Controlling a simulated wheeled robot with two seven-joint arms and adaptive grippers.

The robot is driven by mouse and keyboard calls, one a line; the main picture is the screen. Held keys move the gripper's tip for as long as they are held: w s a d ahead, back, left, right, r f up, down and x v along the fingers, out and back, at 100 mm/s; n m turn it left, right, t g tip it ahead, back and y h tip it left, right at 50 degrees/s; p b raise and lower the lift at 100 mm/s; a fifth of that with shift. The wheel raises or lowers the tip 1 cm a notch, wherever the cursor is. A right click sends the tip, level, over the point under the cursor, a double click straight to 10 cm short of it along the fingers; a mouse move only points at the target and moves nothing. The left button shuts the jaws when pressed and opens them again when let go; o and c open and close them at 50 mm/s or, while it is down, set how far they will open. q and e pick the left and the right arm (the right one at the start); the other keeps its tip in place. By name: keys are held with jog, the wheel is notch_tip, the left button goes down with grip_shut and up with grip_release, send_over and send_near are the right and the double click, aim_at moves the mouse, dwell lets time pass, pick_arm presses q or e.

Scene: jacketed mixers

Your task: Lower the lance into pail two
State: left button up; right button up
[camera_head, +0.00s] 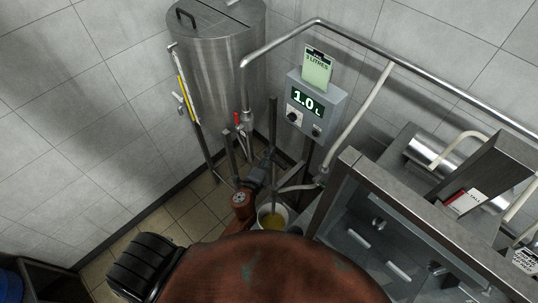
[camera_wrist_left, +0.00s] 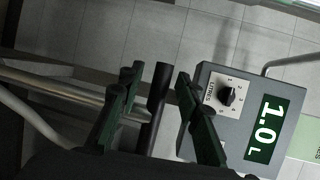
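A white pail (camera_head: 287,213) with yellow liquid in it stands on the floor near the corner; its number cannot be read. A dark upright rod, seemingly the lance (camera_head: 273,118), rises above my left gripper (camera_head: 264,168), and a thinner length shows below it towards the pail. Whether its tip is in the liquid is unclear. In the left wrist view the dark rod (camera_wrist_left: 155,105) shows between the two green fingers of my left gripper (camera_wrist_left: 158,100), with gaps on both sides. The gripper looks open. My right gripper is out of view.
A grey control box (camera_head: 318,108) reads 1.0 L, with a knob and a green card (camera_head: 317,70) above. A steel tank (camera_head: 215,60) with a red-handled valve (camera_head: 238,119) stands left. Pipes and a steel-framed cabinet (camera_head: 400,225) crowd the right.

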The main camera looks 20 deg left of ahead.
pick_arm(q)
jog(key=shift+c, duration=0.7)
grip_shut()
